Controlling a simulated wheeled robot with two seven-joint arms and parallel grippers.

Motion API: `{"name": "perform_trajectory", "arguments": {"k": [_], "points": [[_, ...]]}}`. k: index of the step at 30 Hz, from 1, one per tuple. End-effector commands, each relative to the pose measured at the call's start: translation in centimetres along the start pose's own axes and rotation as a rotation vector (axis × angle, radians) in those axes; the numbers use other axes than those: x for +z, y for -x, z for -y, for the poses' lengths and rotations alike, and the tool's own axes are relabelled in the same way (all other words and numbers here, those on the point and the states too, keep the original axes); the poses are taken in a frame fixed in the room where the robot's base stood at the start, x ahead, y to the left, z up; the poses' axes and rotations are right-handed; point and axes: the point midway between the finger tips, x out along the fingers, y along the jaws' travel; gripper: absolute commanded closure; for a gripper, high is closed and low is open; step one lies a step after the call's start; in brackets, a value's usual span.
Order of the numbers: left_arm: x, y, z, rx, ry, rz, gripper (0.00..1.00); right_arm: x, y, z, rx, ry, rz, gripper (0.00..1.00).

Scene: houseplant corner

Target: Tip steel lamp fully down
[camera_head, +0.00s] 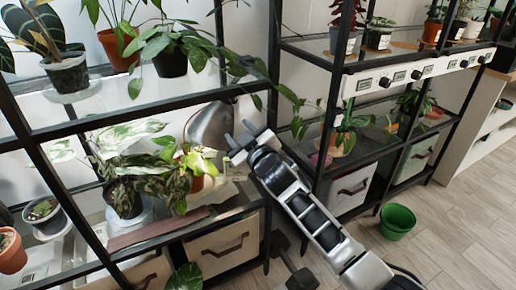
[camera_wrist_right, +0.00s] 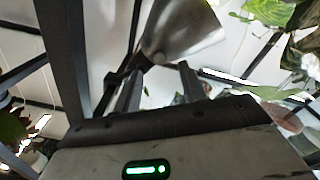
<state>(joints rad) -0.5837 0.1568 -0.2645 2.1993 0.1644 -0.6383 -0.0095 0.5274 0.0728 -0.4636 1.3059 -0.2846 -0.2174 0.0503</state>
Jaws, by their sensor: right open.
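The steel lamp (camera_head: 208,126) is a grey metal shade among the plants on the left shelf rack, at its right end. It sits tilted, and leaves hide its lower part. In the right wrist view the shade (camera_wrist_right: 183,32) fills the top middle, just beyond my fingertips. My right gripper (camera_head: 238,137) is beside the shade, to its right and slightly lower. Its two fingers (camera_wrist_right: 160,78) are apart with nothing held between them. I cannot tell whether a finger touches the shade. My left gripper is not in view.
Leafy potted plants (camera_head: 125,195) crowd the shelf below and left of the lamp. A black rack post (camera_wrist_right: 65,55) stands close left of my right gripper in the wrist view.

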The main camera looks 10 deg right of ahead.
Motion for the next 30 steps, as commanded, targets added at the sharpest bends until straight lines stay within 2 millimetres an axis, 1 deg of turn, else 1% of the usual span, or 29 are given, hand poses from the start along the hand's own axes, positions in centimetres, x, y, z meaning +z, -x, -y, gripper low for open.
{"name": "perform_trajectory", "arguments": {"k": [1,6,9,12,15,18,27,29,30], "points": [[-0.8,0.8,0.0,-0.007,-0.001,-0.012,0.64,-0.2,1.4,-0.1,-0.001,-0.001,0.002,0.58],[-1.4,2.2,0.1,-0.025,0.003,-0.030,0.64,-0.1,5.5,-0.1,-0.001,-0.002,0.004,0.58],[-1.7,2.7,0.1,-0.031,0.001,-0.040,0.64,0.0,7.6,-0.1,-0.001,-0.001,0.003,0.58],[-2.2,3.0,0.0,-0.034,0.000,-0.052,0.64,0.0,9.3,0.0,-0.001,0.000,0.003,0.58],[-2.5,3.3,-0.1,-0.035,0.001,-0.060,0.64,0.0,10.4,-0.1,0.000,0.000,0.002,0.58],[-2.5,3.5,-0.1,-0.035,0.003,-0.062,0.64,0.0,11.0,-0.1,0.001,-0.001,0.002,0.58],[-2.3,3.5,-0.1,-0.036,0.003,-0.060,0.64,0.0,11.2,-0.1,0.001,0.000,0.001,0.58],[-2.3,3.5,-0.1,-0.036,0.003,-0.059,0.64,0.1,11.2,0.0,0.000,-0.003,0.004,0.75],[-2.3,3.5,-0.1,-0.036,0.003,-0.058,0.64,0.4,11.5,0.2,-0.003,-0.013,0.011,0.86]]}}
